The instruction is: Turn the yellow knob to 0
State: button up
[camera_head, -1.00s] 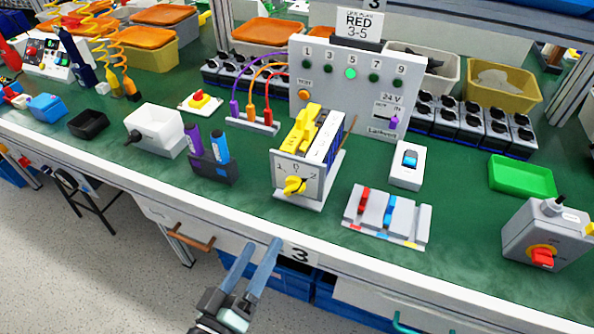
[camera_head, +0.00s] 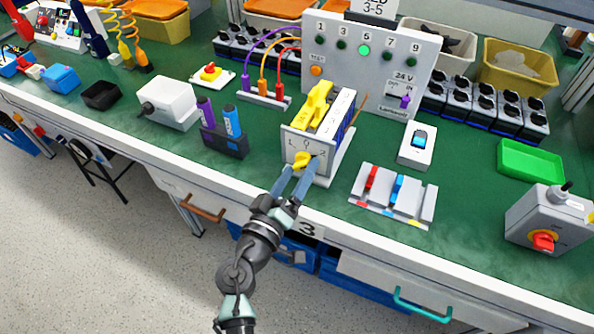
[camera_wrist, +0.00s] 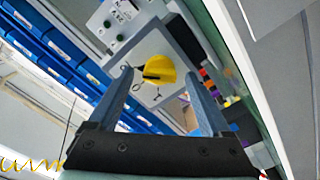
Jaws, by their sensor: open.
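The yellow knob (camera_head: 301,159) is on the upright grey front plate (camera_head: 290,140) of a yellow and white switch unit, with the marks 1, 0 and 2 around its upper side. In the wrist view the knob (camera_wrist: 160,66) has a dark line on its face. I cannot tell for sure which mark it points to. My gripper (camera_head: 298,169) is open in front of the plate, its two blue-grey fingers toward the knob. In the wrist view my gripper (camera_wrist: 160,76) has the knob between its fingers in the picture, with gaps on both sides. I see no contact.
A grey block with red and blue levers (camera_head: 394,196) stands close on the right. A holder with purple and blue pens (camera_head: 226,145) is on the left. A panel with numbered lights (camera_head: 366,70) rises behind. The white bench edge (camera_head: 250,188) runs below the unit.

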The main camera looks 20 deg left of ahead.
jog(key=shift+c, duration=0.3)
grip_shut()
jog(key=shift+n, duration=0.4)
jog(key=n, duration=0.3)
jog(key=shift+n+b, duration=0.35)
jog(key=shift+n, duration=2.15)
jog(key=shift+o, duration=0.3)
grip_release()
